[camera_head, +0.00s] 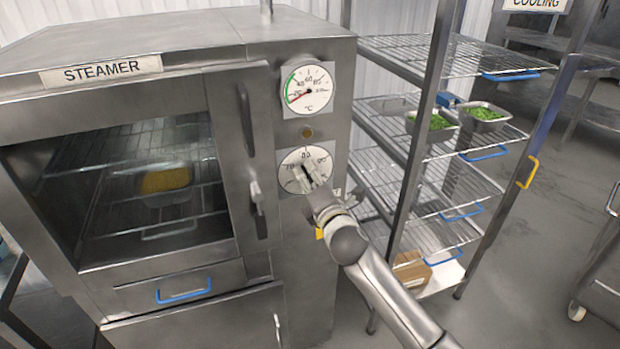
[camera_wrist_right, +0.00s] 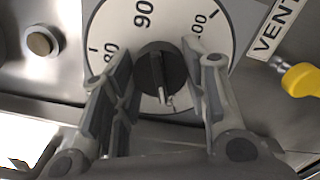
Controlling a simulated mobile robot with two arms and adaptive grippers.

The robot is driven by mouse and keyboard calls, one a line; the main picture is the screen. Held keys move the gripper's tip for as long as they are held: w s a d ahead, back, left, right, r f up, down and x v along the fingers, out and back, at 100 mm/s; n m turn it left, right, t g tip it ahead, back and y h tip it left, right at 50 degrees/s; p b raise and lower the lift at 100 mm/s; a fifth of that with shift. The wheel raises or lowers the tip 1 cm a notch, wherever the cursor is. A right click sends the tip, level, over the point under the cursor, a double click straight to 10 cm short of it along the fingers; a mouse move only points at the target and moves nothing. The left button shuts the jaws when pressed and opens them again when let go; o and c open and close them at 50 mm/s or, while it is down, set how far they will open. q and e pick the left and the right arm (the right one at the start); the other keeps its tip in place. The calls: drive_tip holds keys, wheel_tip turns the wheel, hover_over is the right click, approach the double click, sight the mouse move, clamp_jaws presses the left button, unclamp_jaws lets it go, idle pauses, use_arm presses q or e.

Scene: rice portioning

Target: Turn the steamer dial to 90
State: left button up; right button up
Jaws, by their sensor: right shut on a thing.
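In the right wrist view one finger of this gripper (camera_wrist_right: 158,80) is on each side of the knob. There the numbers 80, 90 and 100 show on the disc, with 90 above the knob. The knob's pale bar runs roughly up and down; its exact reading is hard to tell. My left gripper is not in view.
The steamer (camera_head: 170,55) has a closed glass door with a vertical handle (camera_head: 258,208) left of the dial. A round temperature gauge (camera_head: 305,88) sits above the dial. A wire rack (camera_head: 455,55) with green-filled trays stands right. A yellow knob (camera_wrist_right: 300,80) is beside the VENT label.

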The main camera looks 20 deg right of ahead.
drive_tip(key=m, duration=0.4)
drive_tip(key=shift+m, duration=0.3)
drive_tip(key=m+p, duration=0.1)
drive_tip(key=m, duration=0.3)
drive_tip(key=shift+m, duration=0.3)
drive_tip(key=m+p, duration=0.1)
drive_tip(key=m, duration=0.3)
drive_tip(key=m+p, duration=0.1)
drive_tip(key=m, duration=0.3)
drive_tip(key=m+p, duration=0.1)
drive_tip(key=m, duration=0.3)
drive_tip(key=shift+m, duration=0.3)
drive_tip(key=m+p, duration=0.1)
drive_tip(key=m, duration=0.3)
drive_tip(key=shift+m, duration=0.3)
drive_tip(key=m+p, duration=0.1)
drive_tip(key=m, duration=0.2)
drive_tip(key=shift+m, duration=0.3)
drive_tip(key=shift+f+m, duration=0.1)
drive_tip(key=shift+m, duration=2)
